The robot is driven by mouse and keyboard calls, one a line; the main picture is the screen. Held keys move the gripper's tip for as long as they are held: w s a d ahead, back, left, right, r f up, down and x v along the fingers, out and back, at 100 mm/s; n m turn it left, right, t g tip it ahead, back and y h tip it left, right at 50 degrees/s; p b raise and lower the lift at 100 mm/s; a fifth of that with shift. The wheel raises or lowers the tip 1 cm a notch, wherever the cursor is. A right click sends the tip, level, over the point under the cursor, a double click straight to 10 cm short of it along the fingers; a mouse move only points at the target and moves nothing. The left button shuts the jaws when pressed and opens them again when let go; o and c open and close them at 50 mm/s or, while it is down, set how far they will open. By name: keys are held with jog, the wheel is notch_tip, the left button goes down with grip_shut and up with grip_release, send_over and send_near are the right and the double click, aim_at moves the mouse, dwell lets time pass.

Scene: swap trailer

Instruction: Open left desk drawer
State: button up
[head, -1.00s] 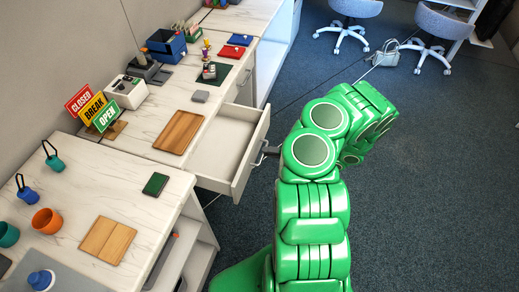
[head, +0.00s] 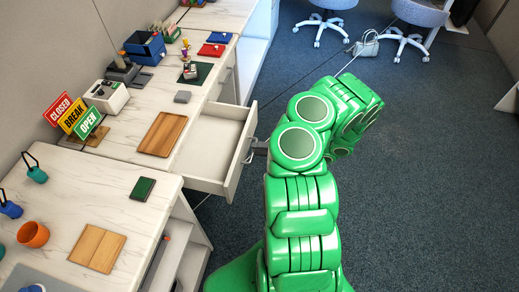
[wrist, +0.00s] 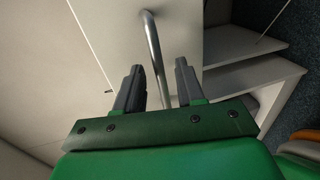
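The white desk drawer (head: 208,152) stands pulled out from the desk in the head view, and its inside looks empty. Its curved metal handle (head: 248,153) is on the drawer's front. In the wrist view the handle (wrist: 153,48) runs down between my two fingers. My gripper (wrist: 160,82) is open around the handle, with a visible gap beside the bar. In the head view my gripper (head: 259,147) is small and dark at the drawer front, partly hidden by my green arm.
The marble-look desk top (head: 190,118) carries a wooden tray (head: 162,134), signs (head: 76,118) and a blue bin (head: 145,47). A nearer desk (head: 150,215) stands at lower left. Carpeted floor (head: 410,180) is clear to the right; chairs (head: 325,25) stand at the back.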

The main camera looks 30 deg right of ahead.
jog(key=shift+s+d, duration=0.1)
jog(key=v, duration=0.7)
jog(key=shift+s+d, duration=0.2)
dwell(0.3)
jog(key=shift+r, duration=0.15)
